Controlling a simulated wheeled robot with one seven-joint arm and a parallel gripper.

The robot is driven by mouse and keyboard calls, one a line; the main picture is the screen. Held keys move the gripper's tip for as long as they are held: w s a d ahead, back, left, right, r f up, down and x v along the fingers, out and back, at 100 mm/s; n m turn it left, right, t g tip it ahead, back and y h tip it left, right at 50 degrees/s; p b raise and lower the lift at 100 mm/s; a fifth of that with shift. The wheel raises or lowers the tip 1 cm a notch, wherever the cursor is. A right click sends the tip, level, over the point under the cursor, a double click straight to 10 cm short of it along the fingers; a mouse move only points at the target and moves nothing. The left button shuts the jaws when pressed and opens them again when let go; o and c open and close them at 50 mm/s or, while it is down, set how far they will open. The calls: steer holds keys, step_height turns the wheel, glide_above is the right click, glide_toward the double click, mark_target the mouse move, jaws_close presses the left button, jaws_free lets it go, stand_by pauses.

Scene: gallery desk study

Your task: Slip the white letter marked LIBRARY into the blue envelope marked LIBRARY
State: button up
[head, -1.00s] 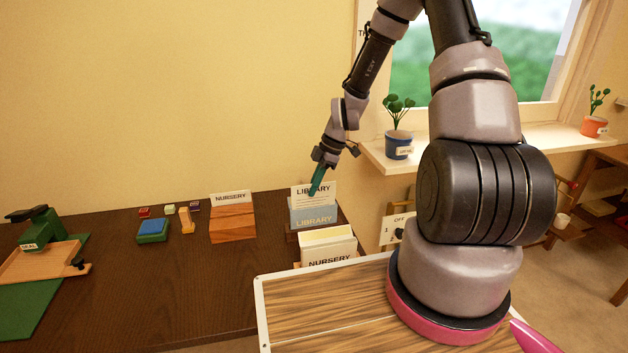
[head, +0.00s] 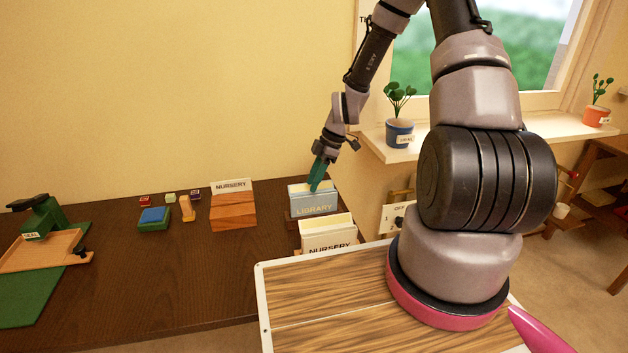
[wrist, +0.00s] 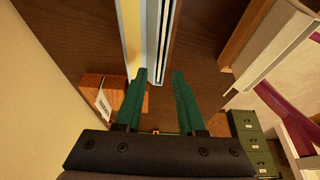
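The blue envelope marked LIBRARY (head: 314,206) stands upright on the desk near its right end. The white letter (head: 298,188) is down in the envelope, with only a low pale strip showing above the blue front; its word is hidden. My gripper (head: 316,187) points down at the envelope's top. In the wrist view its green fingers (wrist: 160,74) are apart, on either side of the end of the blue envelope (wrist: 150,62). Whether a finger touches the envelope or letter I cannot tell.
A cream envelope marked NURSERY (head: 328,234) stands just in front of the blue one. A NURSERY card (head: 232,186) is on a wooden block (head: 233,210). A blue pad (head: 153,217), small stamps and a green press (head: 38,218) are further left. The desk's middle front is bare.

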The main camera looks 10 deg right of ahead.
steer(key=v, duration=1)
steer(key=shift+d+r, duration=0.2)
steer(key=shift+r, duration=0.15)
steer(key=s+d+r+m+t+h, duration=0.15)
steer(key=s+r+m, duration=0.35)
steer(key=r, duration=0.5)
steer(key=s+r+m+t+h, duration=0.25)
steer(key=r+m, duration=0.35)
steer(key=r, duration=0.3)
steer(key=s+r+m+t+y, duration=0.1)
steer(key=s+r+m+t, duration=0.2)
steer(key=s+r+m, duration=0.8)
steer(key=s, duration=0.2)
steer(key=shift+s+r+y, duration=0.3)
steer(key=shift+s, duration=0.05)
